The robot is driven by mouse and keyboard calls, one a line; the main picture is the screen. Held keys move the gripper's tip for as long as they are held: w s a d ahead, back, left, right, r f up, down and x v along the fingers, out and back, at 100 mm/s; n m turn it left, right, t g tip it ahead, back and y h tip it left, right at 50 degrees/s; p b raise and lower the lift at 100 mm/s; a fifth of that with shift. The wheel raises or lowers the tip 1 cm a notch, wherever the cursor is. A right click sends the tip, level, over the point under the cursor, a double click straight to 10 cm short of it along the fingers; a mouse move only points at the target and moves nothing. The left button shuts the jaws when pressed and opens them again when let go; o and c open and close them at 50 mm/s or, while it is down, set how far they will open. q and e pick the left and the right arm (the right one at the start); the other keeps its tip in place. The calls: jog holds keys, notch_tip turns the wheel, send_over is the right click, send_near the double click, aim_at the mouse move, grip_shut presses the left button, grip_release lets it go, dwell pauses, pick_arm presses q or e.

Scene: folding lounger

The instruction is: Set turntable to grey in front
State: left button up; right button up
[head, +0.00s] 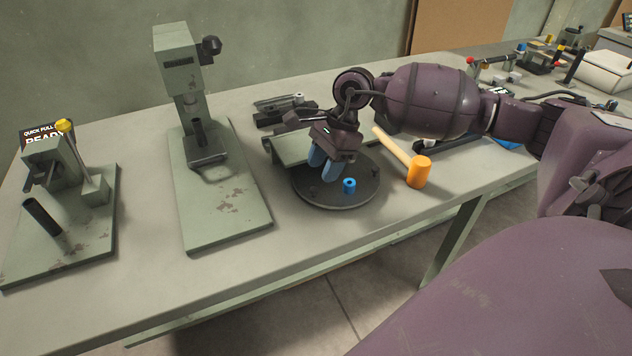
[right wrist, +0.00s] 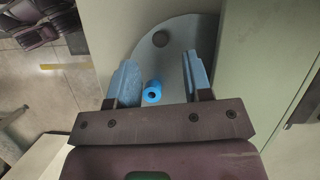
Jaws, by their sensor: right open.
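The turntable (head: 330,198) is a dark round disc lying on the bench in the head view; part of it also shows in the right wrist view (right wrist: 180,45). A small blue hollow cylinder (head: 349,186) stands on its front part. Small dark pegs (head: 312,190) stand near its rim. My right gripper (head: 325,168) is over the disc, its blue-padded fingers pointing down, open and empty. In the right wrist view the blue cylinder (right wrist: 152,92) appears between the spread fingers (right wrist: 162,85); I cannot tell whether they touch it. My gripper hides the disc's back part. My left gripper is not seen.
An orange mallet (head: 419,172) lies just right of the disc. A green press (head: 190,110) on its base plate and a smaller fixture (head: 62,190) stand to the left. A grey-green raised plate (head: 290,150) is behind the disc. The bench front is clear.

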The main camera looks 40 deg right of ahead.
aim_at(314, 188)
jog(key=shift+x, duration=2.4)
jog(key=shift+c, duration=0.4)
grip_shut()
